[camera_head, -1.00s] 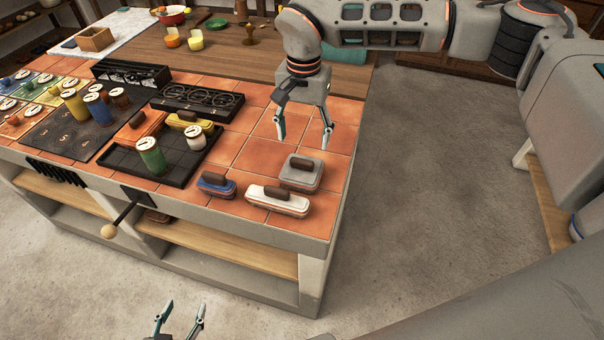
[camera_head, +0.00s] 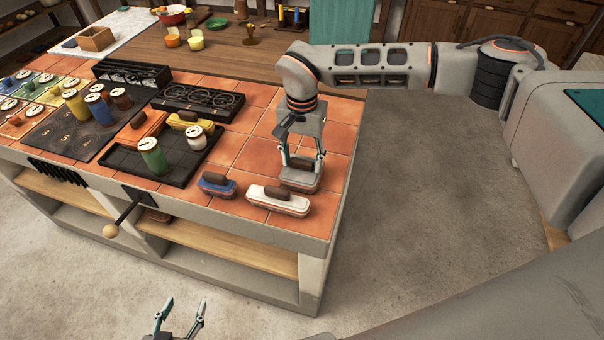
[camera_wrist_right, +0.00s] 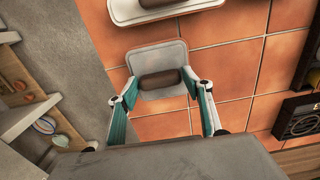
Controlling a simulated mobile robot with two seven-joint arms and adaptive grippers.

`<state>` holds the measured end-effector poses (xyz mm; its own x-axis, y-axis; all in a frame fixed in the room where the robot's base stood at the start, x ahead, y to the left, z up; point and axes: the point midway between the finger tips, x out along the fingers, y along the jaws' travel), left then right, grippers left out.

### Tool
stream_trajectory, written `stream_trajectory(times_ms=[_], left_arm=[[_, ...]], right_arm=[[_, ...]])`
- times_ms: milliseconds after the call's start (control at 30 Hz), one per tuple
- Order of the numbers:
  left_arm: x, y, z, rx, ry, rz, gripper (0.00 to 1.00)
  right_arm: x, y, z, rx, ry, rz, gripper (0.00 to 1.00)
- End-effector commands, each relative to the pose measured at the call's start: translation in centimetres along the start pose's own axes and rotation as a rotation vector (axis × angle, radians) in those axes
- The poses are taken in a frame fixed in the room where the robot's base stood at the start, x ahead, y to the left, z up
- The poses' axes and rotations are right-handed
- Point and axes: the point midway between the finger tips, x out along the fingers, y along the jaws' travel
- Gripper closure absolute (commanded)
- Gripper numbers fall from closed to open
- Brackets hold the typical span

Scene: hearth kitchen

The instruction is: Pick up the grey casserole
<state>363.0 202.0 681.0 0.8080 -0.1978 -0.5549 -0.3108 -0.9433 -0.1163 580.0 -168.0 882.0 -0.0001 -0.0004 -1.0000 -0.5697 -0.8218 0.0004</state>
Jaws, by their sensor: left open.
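The grey casserole (camera_head: 299,182) is a grey dish with a dark brown handle, on the orange tiles near the counter's right edge. It also shows in the right wrist view (camera_wrist_right: 158,58), its brown handle between my fingers. My right gripper (camera_head: 301,160) is open and low over it from above, one finger at each side. In the wrist view the fingertips (camera_wrist_right: 160,88) are near its two side edges; whether they touch cannot be told. My left gripper (camera_head: 185,305) is open and empty at the bottom of the head view, off the counter.
A white casserole (camera_head: 278,201) sits just in front of the grey one, and a blue one (camera_head: 216,185) to its left. A black tray (camera_head: 180,168) with jars lies further left. Tiles behind the grey casserole are clear. The counter edge is close on the right.

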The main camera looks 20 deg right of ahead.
Motion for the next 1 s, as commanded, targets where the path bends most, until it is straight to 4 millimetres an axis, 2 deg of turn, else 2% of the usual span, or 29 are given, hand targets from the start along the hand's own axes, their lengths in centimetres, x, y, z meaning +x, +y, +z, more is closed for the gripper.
stream_trajectory(times_ms=[33,167,467,667,867,1000], left_arm=[[0.0,0.0,0.0,0.0,0.0,0.0,0.51],[0.0,0.0,0.0,0.0,0.0,0.0,0.51],[0.0,0.0,0.0,0.0,0.0,0.0,0.51],[0.0,0.0,0.1,0.0,-0.001,0.0,0.51],[0.1,0.1,0.3,-0.001,-0.001,0.0,0.51],[0.2,0.1,0.4,-0.001,-0.002,0.0,0.51]], right_arm=[[0.0,0.0,0.0,0.0,0.0,0.0,0.67],[0.0,0.0,0.0,0.0,0.0,0.0,1.0],[-0.2,-0.1,0.0,0.0,0.001,-0.002,1.0],[-1.4,-0.1,-0.1,0.0,0.002,-0.004,1.0],[-4.7,-0.1,-0.1,0.0,0.004,-0.005,1.0],[-8.3,-0.1,-0.2,0.0,0.007,-0.005,1.0]])
